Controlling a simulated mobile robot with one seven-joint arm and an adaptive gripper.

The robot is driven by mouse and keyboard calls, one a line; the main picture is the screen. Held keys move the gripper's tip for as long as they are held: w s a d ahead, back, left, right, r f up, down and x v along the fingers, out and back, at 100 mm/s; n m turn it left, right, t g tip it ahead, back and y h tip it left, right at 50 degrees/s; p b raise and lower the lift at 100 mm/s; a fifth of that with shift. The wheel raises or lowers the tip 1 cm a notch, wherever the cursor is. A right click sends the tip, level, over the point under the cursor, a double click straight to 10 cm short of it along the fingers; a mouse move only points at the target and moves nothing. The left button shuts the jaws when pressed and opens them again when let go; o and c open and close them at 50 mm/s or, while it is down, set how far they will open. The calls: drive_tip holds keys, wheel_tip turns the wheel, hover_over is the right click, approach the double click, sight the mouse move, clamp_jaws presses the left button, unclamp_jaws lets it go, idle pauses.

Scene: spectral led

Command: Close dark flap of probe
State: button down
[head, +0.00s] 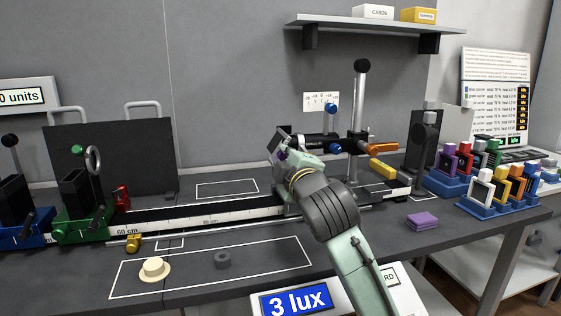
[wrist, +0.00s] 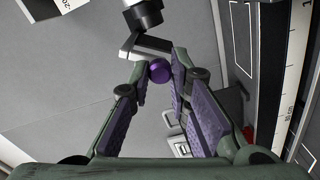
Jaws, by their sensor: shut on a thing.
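My gripper (wrist: 160,76) is shut on a small purple knob (wrist: 160,70), which sits between the fingertips in the wrist view. A dark angled flap or bracket (wrist: 131,47) lies just beyond the knob, below the black round end of the probe (wrist: 148,17). I cannot tell how far the flap covers the probe end. In the head view the black probe (head: 318,139) is held level on a post above the rail. My gripper (head: 277,150) is at its left end, and my arm hides part of this area.
The scaled rail (head: 200,219) runs along the bench, with a green carrier (head: 84,222) at left. A tall metal post (head: 359,103) stands just right of the probe. Coloured filter holders (head: 487,191) stand at right. A cream cap (head: 154,268) lies in front; the bench around it is mostly clear.

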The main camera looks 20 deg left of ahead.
drive_tip(key=shift+w+d+f+n+b, duration=0.2)
drive_tip(key=shift+d+n+b, duration=0.15)
drive_tip(key=shift+n, duration=0.8)
drive_tip(key=shift+w+d+f+n+b, duration=0.1)
drive_tip(key=shift+w+d+n+b, duration=0.2)
drive_tip(key=shift+n, duration=0.9)
drive_tip(key=shift+w+d+f+n+b, duration=0.15)
drive_tip(key=shift+n+b, duration=0.25)
drive_tip(key=shift+n, duration=0.75)
drive_tip(key=shift+s, duration=0.1)
drive_tip(key=c, duration=1.5)
unclamp_jaws()
drive_tip(key=shift+d+r, duration=0.1)
drive_tip(key=v, duration=1.2)
